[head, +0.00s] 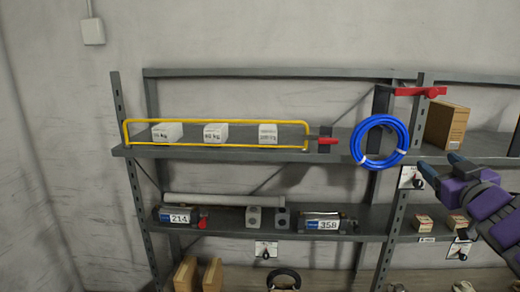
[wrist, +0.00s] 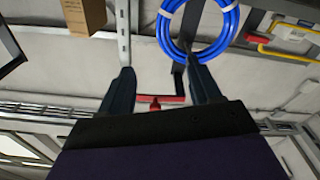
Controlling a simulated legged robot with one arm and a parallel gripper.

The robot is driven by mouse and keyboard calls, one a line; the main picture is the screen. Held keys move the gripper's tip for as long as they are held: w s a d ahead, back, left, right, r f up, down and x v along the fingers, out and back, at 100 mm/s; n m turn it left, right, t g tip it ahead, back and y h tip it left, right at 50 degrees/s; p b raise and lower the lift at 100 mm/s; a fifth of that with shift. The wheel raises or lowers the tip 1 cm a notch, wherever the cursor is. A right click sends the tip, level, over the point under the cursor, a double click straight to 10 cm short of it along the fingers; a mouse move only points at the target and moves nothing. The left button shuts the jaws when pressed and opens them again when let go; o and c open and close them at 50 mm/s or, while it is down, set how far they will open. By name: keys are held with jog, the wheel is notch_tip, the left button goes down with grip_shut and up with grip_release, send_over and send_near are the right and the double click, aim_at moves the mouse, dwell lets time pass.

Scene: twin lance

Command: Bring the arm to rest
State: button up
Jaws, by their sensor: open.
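My gripper (head: 440,164) is at the right of the head view, with purple arm links behind it. Its two dark blue fingers stand apart with nothing between them. In the wrist view my gripper (wrist: 163,85) shows both fingers spread. A blue coil (head: 358,143) hangs at the rack to the left of the gripper, apart from it in the head view. The coil also shows at the top of the wrist view (wrist: 166,38). A red bracket (head: 420,91) is on the rack above the gripper, and it appears beyond the fingers in the wrist view (wrist: 178,99).
A grey shelf rack (head: 260,72) spans the wall. A yellow rail (head: 215,121) fronts several white blocks. Cylinders labelled 214 (head: 179,219) and 358 (head: 328,225) lie below. A cardboard box (head: 447,125) stands on the right shelf near my arm. Bare wall (head: 50,120) is left.

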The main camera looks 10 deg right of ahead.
jog(key=s+a+f+m+g+b, duration=0.1)
jog(key=a+f+g+b, duration=0.25)
jog(key=f, duration=0.65)
jog(key=s+a+f+m+g+b, duration=0.1)
jog(key=a+f+g+b, duration=0.3)
jog(key=f, duration=0.7)
jog(key=s+a+f+m+g+b, duration=0.1)
jog(key=a+f+g+b, duration=0.1)
jog(key=a+f+b, duration=0.6)
jog(key=s+a+f+n+g+y+b, duration=0.1)
jog(key=s+a+f+g+y+b, duration=0.1)
jog(key=s+a+f+g, duration=0.3)
jog(key=s+a+f+n+g+y+b, duration=0.1)
jog(key=s+a+f+g+b, duration=0.3)
jog(key=s+a+f, duration=0.9)
jog(key=s+f+g+y, duration=0.1)
jog(key=s+f, duration=0.5)
jog(key=shift+s+a+f+g, duration=0.15)
jog(key=shift+s+a+g, duration=0.1)
jog(key=shift+g, duration=0.1)
jog(key=shift+c, duration=0.2)
